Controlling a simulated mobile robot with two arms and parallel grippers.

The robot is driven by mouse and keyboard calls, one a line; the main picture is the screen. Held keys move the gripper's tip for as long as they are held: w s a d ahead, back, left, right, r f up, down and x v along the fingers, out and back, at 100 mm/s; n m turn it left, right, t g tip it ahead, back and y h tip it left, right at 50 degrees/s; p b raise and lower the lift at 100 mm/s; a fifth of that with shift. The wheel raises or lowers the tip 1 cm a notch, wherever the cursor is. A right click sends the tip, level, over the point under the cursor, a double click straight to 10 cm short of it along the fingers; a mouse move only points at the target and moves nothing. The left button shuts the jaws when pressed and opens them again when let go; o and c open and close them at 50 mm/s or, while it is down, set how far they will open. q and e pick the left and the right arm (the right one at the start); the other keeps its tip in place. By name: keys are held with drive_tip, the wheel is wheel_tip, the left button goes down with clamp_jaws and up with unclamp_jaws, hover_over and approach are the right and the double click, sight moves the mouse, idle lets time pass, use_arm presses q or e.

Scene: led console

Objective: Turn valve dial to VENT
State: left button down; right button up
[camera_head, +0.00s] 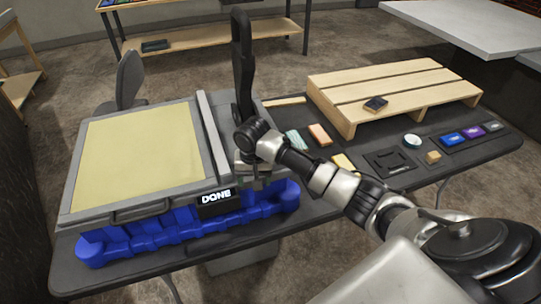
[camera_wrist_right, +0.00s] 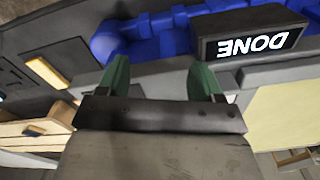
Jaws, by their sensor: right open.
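I cannot make out a valve dial or a VENT mark in either view. A console-like machine (camera_head: 215,165) with a pale yellow panel (camera_head: 140,150) stands on the left of the dark table. A small black display reading DONE (camera_head: 215,197) is on its front, above a blue base (camera_head: 160,232). The display also shows upside down in the wrist view (camera_wrist_right: 256,44). My right gripper (camera_head: 257,182) points down at the machine's right front, beside the display. In the wrist view its green fingers (camera_wrist_right: 160,78) are apart with nothing between them. My left gripper is not in view.
A wooden pallet (camera_head: 390,82) with a dark block (camera_head: 375,103) on it stands at the back right. Small coloured blocks, a round teal-white item (camera_head: 412,141) and a black square frame (camera_head: 391,162) lie on the table's right half. A tall black upright (camera_head: 242,60) rises behind my gripper.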

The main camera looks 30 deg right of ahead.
drive_tip(key=w+d+r+m, duration=0.6)
drive_tip(key=d+r, duration=0.3)
drive_tip(key=d, duration=0.1)
drive_tip(key=f, duration=0.3)
drive_tip(key=f+p, duration=0.1)
drive_tip(key=f, duration=0.3)
drive_tip(key=f+p, duration=0.1)
drive_tip(key=f, duration=0.2)
drive_tip(key=shift+a+f, duration=0.2)
drive_tip(key=shift+a, duration=0.05)
drive_tip(key=shift+n, duration=0.3)
drive_tip(key=c, duration=0.9)
